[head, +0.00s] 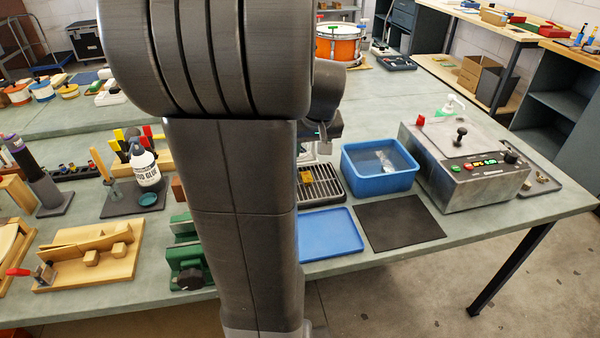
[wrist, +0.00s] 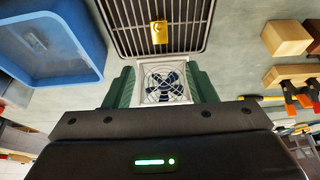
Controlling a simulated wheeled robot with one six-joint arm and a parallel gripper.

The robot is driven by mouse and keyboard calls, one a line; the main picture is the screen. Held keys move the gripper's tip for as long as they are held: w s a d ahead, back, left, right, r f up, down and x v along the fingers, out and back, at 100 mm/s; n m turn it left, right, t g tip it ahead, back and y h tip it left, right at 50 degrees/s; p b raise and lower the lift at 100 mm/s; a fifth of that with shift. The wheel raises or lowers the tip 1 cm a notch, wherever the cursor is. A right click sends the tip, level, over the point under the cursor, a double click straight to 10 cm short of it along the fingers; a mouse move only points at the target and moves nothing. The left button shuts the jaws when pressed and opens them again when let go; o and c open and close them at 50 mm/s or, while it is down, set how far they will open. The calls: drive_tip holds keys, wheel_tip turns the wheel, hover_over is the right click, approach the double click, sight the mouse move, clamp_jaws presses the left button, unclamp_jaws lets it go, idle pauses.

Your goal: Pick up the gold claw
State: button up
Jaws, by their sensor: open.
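The gold claw (wrist: 159,32) is a small gold piece lying on a dark slatted rack (wrist: 187,12), near the rack's edge in the wrist view. In the head view the gold claw (head: 306,177) shows at the rack's left part, just beside my arm. My gripper (wrist: 160,78) is open, its two dark green fingers spread apart. The gold claw is beyond the fingertips and apart from them. A white-framed fan (wrist: 163,84) shows in the gap between the fingers. In the head view my arm hides most of the gripper and part of the rack.
A blue bin (head: 350,172) stands right of the rack, with a grey control box (head: 440,185) beyond it. A blue tray (head: 330,235) and a black mat (head: 400,222) lie at the front. A glue bottle (head: 146,166) and wooden pieces are left of my arm.

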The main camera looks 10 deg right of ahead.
drive_tip(key=x, duration=0.5)
drive_tip(key=shift+w+f, duration=0.1)
drive_tip(key=shift+f, duration=0.3)
drive_tip(key=f, duration=0.4)
drive_tip(key=shift+w+f, duration=0.4)
drive_tip(key=shift+f, duration=0.2)
clamp_jaws()
